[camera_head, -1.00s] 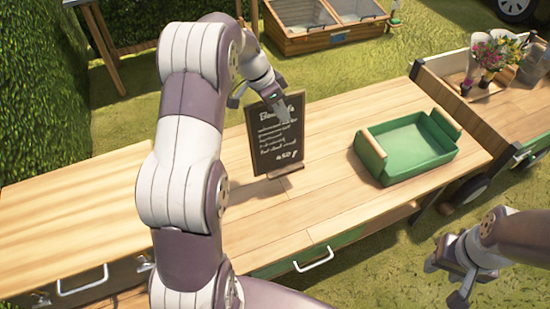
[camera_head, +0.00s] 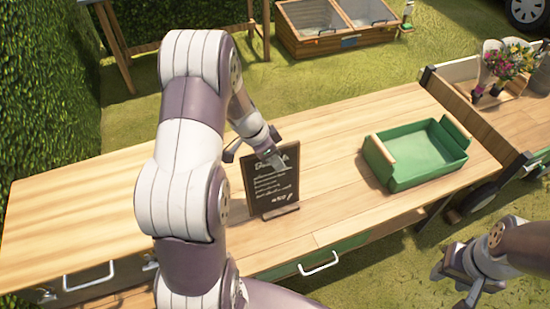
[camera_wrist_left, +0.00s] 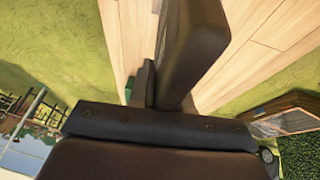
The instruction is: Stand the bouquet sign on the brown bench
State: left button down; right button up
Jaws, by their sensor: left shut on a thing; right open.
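The bouquet sign (camera_head: 265,188), a dark chalkboard with white writing and a wooden foot, is near upright over the wooden bench top (camera_head: 330,205), near its front edge. Whether its foot touches the wood I cannot tell. My left gripper (camera_head: 255,153) is shut on the sign's upper part and partly covers its heading. In the left wrist view, dark gripper parts (camera_wrist_left: 150,128) fill much of the picture, with bench planks beyond; I cannot make out the writing there. My right gripper (camera_head: 460,275) is open and empty, low at the right, off the bench.
A green tray (camera_head: 418,178) with wooden ends stands on the bench to the right of the sign. A cart with flower bouquets (camera_head: 505,62) stands at the far right. A cold frame (camera_head: 330,40) is on the grass behind. The bench left of my left arm is clear.

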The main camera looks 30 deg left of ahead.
pick_arm(q)
jog(key=c, duration=1.1)
grip_release()
jog(key=shift+f, duration=0.1)
jog(key=shift+r, duration=0.35)
jog(key=v, duration=1.1)
jog(key=shift+s+d+r, duration=0.1)
jog(key=shift+s+d, duration=0.05)
jog(key=shift+s, duration=0.1)
jog(key=s+d+f+n+y, duration=0.1)
jog(key=s+d+n, duration=0.1)
jog(key=s+d, duration=0.2)
jog(key=s+d+n+y, duration=0.1)
jog(key=s+d+n, duration=0.2)
jog(key=s+d, duration=0.1)
jog(key=s+d+f+n+g+y, duration=0.1)
jog(key=s+d+n+y, duration=0.1)
jog(key=s+d, duration=0.1)
jog(key=shift+s+d+f+n, duration=0.3)
jog(key=shift+s+d+f, duration=0.1)
jog(key=shift+d, duration=0.05)
